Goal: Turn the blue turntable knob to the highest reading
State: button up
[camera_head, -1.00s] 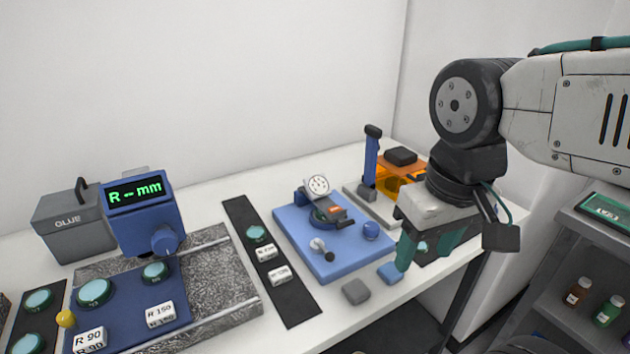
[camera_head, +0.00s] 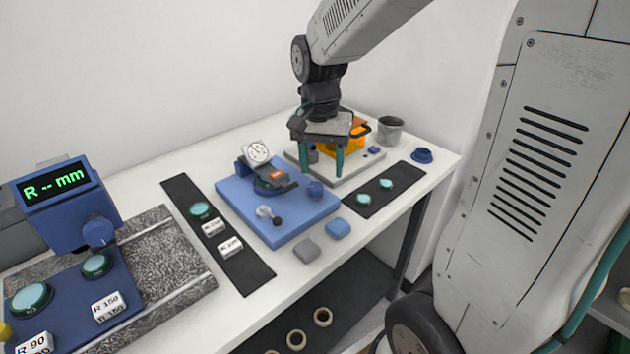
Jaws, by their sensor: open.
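The blue base plate (camera_head: 240,203) lies on the white table. It carries a dial gauge (camera_head: 257,153) with a white face, above a dark round part (camera_head: 270,182) with an orange patch. A round blue knob (camera_head: 316,189) sits near the right corner of this plate and looks like the turntable knob. The dial reading is too small to tell. My gripper (camera_head: 322,168) is open, with two teal fingers pointing down. I cannot tell the height gap, and nothing shows between the fingers.
An orange block on a grey base (camera_head: 352,174) stands behind my gripper. A grey cup (camera_head: 390,130) and a blue dish (camera_head: 422,155) are farther right. Grey (camera_head: 306,251) and blue (camera_head: 337,229) blocks lie in front of the plate. A display unit (camera_head: 62,190) stands left.

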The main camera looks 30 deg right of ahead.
aim_at(315, 186)
jog(key=w+m, duration=0.1)
jog(key=w, duration=0.1)
jog(key=w+m, duration=0.1)
jog(key=shift+d+r+m+t, duration=0.2)
jog(key=shift+r+m+t, duration=0.1)
jog(key=shift+t, duration=0.1)
jog(key=shift+m, duration=0.4)
jog(key=shift+f, duration=0.6)
notch_tip(315, 186, down, 7)
jog(key=shift+r, duration=0.15)
jog(key=c, duration=1)
